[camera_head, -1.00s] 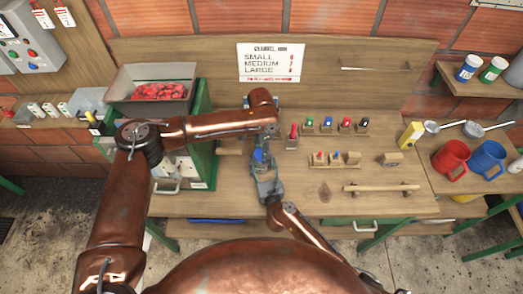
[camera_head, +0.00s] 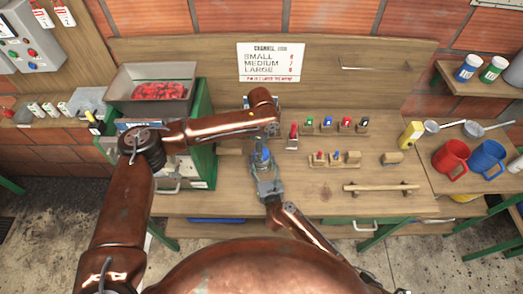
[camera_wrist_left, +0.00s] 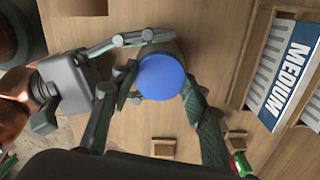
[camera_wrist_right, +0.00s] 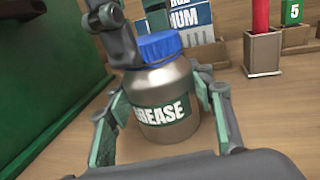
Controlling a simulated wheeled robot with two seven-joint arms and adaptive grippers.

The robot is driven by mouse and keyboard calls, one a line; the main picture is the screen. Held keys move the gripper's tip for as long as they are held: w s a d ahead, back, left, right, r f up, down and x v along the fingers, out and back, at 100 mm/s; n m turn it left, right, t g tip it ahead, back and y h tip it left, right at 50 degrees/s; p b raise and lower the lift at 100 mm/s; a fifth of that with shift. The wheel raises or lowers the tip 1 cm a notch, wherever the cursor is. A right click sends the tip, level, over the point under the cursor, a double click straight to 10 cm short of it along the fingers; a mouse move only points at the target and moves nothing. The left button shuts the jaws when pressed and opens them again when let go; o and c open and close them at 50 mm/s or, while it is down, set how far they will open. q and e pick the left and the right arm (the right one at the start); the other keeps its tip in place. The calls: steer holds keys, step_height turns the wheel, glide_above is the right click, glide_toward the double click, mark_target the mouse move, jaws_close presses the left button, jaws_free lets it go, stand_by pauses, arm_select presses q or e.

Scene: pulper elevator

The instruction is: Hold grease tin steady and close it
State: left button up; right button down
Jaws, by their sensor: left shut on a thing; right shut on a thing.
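The grease tin (camera_wrist_right: 168,115) is a grey metal jar with a dark "GREASE" label. It stands on the wooden bench. Its blue lid (camera_wrist_right: 158,46) sits on top of the mouth; I cannot tell how tightly. The lid also shows in the left wrist view (camera_wrist_left: 160,77). My right gripper (camera_wrist_right: 160,112) is shut on the tin's body, one finger on each side. My left gripper (camera_wrist_left: 162,90) is above the tin and shut on the lid, with a finger on either side. In the head view the blue lid (camera_head: 262,155) shows just below my left arm's end.
A "MEDIUM" box (camera_wrist_left: 287,75) stands close behind the tin. A wooden holder with a red stick (camera_wrist_right: 262,50) is to its right. A green cabinet (camera_wrist_right: 50,65) is at the left. Red and blue mugs (camera_head: 487,158) stand far right.

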arm_select(q)
steer(key=shift+m, duration=0.7)
steer(key=o, duration=1.3)
steer(key=shift+c, duration=0.2)
steer(key=shift+r, duration=2.3)
steer(key=shift+n, duration=0.3)
steer(key=shift+c, duration=0.2)
steer(key=n, duration=0.1)
steer(key=r+n, duration=0.1)
steer(key=n, duration=0.3)
steer(key=shift+r, duration=0.3)
steer(key=n, duration=0.2)
steer(key=r+n, duration=0.1)
steer(key=n, duration=0.1)
steer(key=r+n, duration=0.1)
steer(key=n, duration=0.2)
